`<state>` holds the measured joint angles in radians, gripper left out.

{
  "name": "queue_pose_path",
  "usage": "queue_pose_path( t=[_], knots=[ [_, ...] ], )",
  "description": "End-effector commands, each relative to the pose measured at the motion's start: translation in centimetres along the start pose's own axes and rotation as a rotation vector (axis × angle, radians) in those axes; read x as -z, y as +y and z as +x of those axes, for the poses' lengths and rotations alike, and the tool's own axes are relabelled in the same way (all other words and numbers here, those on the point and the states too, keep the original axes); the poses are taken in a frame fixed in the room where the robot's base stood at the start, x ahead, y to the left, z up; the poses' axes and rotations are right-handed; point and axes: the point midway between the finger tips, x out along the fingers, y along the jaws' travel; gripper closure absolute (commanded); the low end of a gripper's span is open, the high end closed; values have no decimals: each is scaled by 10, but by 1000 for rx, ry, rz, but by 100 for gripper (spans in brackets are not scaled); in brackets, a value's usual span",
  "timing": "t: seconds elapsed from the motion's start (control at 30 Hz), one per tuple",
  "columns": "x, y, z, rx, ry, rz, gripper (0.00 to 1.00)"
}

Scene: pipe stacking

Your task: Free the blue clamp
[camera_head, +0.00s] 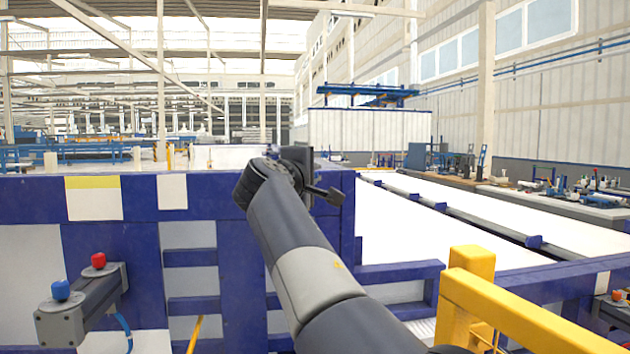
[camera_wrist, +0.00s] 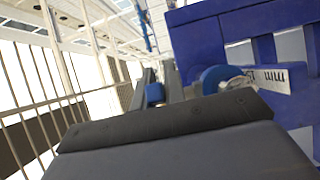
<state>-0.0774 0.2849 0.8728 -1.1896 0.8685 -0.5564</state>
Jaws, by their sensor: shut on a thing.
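In the wrist view the two grey fingers of my gripper (camera_wrist: 162,82) point away from the dark palm. They are shut on the blue clamp (camera_wrist: 155,94), of which a small blue part shows between them. A rounded blue part (camera_wrist: 218,77) beside the right finger joins a pale metal strip with dark marks; I cannot tell if it belongs to the clamp. In the head view my gripper (camera_head: 308,178) is dark and sits at the top of the blue frame (camera_head: 235,240). The clamp cannot be made out there.
A grey box with a red knob (camera_head: 98,260) and a blue knob (camera_head: 60,290) is at the lower left. A yellow rail (camera_head: 530,318) stands at the lower right. Long white beds (camera_head: 440,215) lie beyond the frame, with a cluttered bench (camera_head: 540,195) at right.

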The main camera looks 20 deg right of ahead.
Motion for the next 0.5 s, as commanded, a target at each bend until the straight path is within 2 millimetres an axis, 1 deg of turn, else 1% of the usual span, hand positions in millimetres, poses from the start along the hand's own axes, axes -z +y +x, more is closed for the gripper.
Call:
queue_pose_path(
  t=[0.03,0.23,0.5],
  knots=[
    [3,-2,-1,5,-32,-3,100],
    [6,0,-5,5,-163,-2,100],
    [7,0,-9,4,-265,-1,100]
  ],
)
